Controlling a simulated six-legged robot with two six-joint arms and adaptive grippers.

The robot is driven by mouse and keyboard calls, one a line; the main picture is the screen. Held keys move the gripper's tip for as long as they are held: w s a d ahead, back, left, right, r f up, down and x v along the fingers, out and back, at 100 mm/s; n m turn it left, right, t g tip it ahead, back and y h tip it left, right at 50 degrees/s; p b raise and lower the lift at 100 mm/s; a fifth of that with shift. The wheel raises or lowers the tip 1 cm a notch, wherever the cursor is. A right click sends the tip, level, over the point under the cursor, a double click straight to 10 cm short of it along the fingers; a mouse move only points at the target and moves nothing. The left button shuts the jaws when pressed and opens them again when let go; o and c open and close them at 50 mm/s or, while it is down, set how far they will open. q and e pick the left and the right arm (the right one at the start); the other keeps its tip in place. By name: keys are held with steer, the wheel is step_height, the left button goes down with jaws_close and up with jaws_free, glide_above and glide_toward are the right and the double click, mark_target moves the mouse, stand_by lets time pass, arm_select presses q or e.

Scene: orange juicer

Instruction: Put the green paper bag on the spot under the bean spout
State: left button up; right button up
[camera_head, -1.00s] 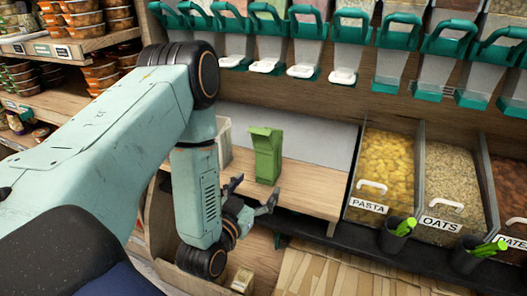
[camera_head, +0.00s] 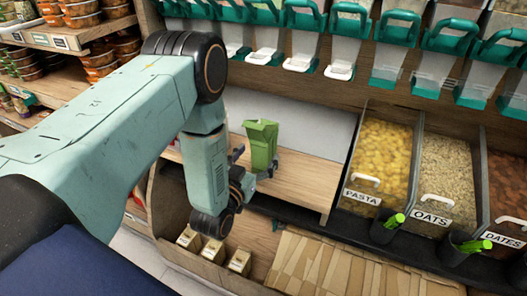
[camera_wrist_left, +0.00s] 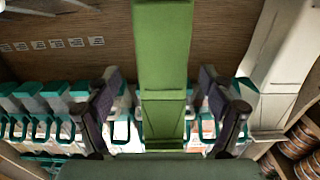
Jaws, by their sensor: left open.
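The green paper bag (camera_head: 262,141) stands upright on the wooden shelf (camera_head: 308,188) below the dispensers. My left gripper (camera_head: 255,166) is low in front of the bag, with its open fingers at the bag's two sides. In the left wrist view the bag (camera_wrist_left: 165,60) runs between the two dark fingers (camera_wrist_left: 160,112), with a gap on each side. The bag's lower part is partly hidden by the gripper in the head view. A row of clear dispensers with green handles and white spouts (camera_head: 299,64) hangs above; I cannot tell which one holds beans. My right gripper is out of view.
Bins of pasta (camera_head: 382,155) and oats (camera_head: 446,178) stand right of the shelf, with dark cups of green-handled tools in front. Small boxes (camera_head: 213,250) sit on a lower ledge. The shelf right of the bag is clear.

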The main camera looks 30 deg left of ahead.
mark_target(269, 137)
arm_select(q)
steer(key=w, duration=0.3)
steer(key=w+b, duration=0.1)
steer(key=shift+w+a+f, duration=0.1)
steer(key=shift+w+a, duration=0.2)
steer(key=shift+a, duration=0.05)
steer(key=shift+w+d, duration=0.1)
steer(key=shift+w, duration=0.3)
steer(key=shift+c, duration=1.4)
steer(key=c, duration=0.7)
step_height(269, 137, up, 10)
steer(key=f+p, duration=0.1)
steer(key=p, duration=0.2)
steer(key=s+d+m+g+h, duration=0.1)
steer(key=s+d+m+h, duration=0.2)
steer(key=s, duration=0.6)
steer(key=s+d+m+g+h, duration=0.1)
steer(key=s+d+m+h, duration=0.2)
steer(key=s+d+h, duration=0.3)
steer(key=s+d, duration=0.2)
steer(key=s, duration=0.1)
steer(key=shift+h, duration=0.4)
